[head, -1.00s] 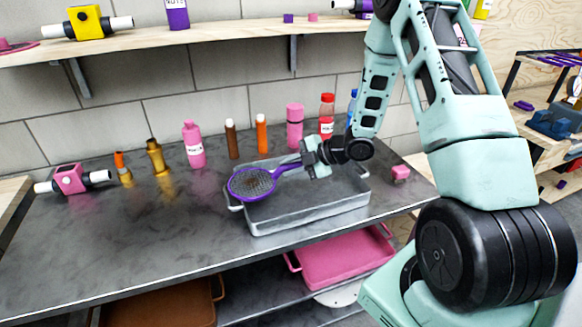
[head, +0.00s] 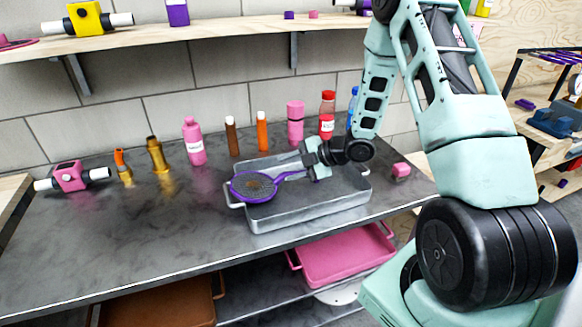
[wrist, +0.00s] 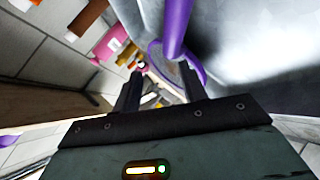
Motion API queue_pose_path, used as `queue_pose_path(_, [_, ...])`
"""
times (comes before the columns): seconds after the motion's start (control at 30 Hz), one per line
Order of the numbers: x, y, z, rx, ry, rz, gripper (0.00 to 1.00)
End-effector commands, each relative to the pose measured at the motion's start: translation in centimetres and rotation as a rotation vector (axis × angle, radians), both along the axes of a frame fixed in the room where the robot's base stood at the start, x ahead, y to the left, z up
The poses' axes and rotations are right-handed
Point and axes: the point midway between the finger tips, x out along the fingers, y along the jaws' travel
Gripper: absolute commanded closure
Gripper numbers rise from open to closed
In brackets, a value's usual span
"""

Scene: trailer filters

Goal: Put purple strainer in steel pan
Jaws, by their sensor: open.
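The purple strainer (head: 256,187) has a round mesh bowl and a purple handle. Its bowl lies at the left part of the steel pan (head: 312,209), a grey rectangular tray with end handles on the counter. The strainer's handle runs right toward my gripper (head: 312,160). My gripper is over the back of the pan and its jaws are open. In the wrist view the purple handle (wrist: 176,25) shows beyond the fingers (wrist: 160,85), not clamped between them. Whether the strainer's rim rests on the pan edge is hard to tell.
Several bottles stand behind the pan, among them a pink bottle (head: 194,141), an orange one (head: 262,131) and a red-capped one (head: 327,115). A pink block (head: 401,171) sits right of the pan. A pink tray (head: 345,256) is below. The counter's left front is clear.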

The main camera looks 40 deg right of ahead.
Motion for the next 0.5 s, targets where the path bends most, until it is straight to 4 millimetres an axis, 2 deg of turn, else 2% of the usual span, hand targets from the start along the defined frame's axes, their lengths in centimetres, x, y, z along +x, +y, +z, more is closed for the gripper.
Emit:
queue_pose_path(0.17, [-0.2, -0.3, 1.2, -0.001, -0.001, -0.002, 0.58])
queue_pose_path(0.5, [-5.0, -4.3, 4.7, -0.003, -0.002, -0.003, 0.58])
